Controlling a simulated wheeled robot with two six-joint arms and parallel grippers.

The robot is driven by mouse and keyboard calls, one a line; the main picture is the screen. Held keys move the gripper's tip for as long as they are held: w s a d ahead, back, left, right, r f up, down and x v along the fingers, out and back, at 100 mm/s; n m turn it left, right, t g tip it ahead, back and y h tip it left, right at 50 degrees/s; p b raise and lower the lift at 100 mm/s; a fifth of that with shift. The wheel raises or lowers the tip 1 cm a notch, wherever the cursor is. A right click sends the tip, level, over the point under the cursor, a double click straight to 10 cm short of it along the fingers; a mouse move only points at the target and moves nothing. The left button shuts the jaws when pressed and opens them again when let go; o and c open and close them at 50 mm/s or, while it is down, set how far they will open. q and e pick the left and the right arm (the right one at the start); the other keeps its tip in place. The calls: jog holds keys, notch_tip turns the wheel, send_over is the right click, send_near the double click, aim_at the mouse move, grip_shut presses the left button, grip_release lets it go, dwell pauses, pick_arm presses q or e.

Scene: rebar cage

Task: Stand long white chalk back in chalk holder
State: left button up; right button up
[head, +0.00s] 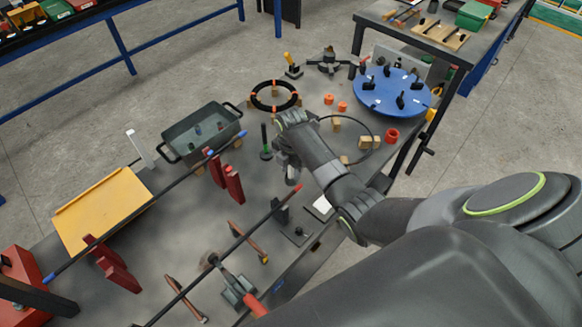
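A long white stick (140,149), which looks like the long white chalk, is at the left of the table, between the yellow board and the grey tray. It appears tilted; I cannot tell whether it stands in anything. I cannot make out a chalk holder with certainty. My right gripper (284,158) is over the middle of the table, well to the right of the white stick. Its fingers are partly hidden by its own wrist, so I cannot tell whether it is open or holds anything. My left gripper is not in view.
A grey tray (174,142) and a yellow board (70,219) lie left. Long rods rest on red supports (234,186). A dark post (264,139) on a green base stands beside my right gripper. A black ring (256,102) and a blue disc (378,103) are farther back.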

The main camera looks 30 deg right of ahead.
jog(key=shift+f+b, duration=0.15)
jog(key=shift+b, duration=0.2)
notch_tip(320, 180, up, 18)
jog(key=p, duration=0.5)
jog(key=shift+w+d+p, duration=0.4)
jog(key=shift+s+f, duration=0.1)
jog(key=shift+f, duration=0.1)
